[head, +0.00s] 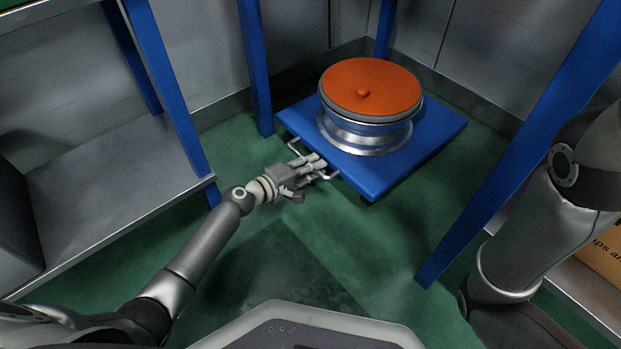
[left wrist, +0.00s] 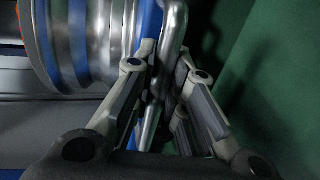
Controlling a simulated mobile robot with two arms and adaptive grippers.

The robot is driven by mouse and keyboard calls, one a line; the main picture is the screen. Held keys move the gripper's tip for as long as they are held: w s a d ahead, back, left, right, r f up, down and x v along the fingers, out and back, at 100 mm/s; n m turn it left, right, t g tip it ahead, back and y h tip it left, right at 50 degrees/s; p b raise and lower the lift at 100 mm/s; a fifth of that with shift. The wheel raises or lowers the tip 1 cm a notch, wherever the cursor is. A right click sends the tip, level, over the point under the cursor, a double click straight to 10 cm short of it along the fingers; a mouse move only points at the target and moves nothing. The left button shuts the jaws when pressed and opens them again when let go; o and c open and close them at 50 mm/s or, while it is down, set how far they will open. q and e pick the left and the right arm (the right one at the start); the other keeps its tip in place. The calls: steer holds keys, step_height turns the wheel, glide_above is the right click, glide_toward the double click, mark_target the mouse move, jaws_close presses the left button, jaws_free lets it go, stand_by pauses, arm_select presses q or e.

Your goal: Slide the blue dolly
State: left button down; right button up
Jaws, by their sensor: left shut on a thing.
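The blue dolly (head: 430,137) stands low on the green floor in the back corner. It carries a silver wheel (head: 365,138) with an orange round top (head: 370,88). A metal handle (head: 331,175) sticks out from the dolly's near left edge. My left gripper (head: 318,165) is shut on the handle. In the left wrist view the handle (left wrist: 168,60) runs between the fingers, with the wheel's rim (left wrist: 90,40) close by at upper left. My right arm hangs at the right, and its gripper is out of the picture.
Blue posts (head: 256,70) stand left of and behind the dolly, and a slanted blue post (head: 520,140) stands to its right. A grey shelf (head: 105,200) is at the left. A cardboard box (head: 603,250) sits at the right edge. The green floor in front is clear.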

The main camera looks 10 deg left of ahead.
arm_select(q)
steer(key=shift+w+d, duration=0.2)
steer(key=c, duration=1.5)
jaws_free()
steer(key=shift+w+d, duration=0.15)
steer(key=shift+o, duration=0.2)
steer(key=shift+s+a, duration=0.3)
steer(key=v, duration=1.1)
steer(key=shift+s, duration=0.2)
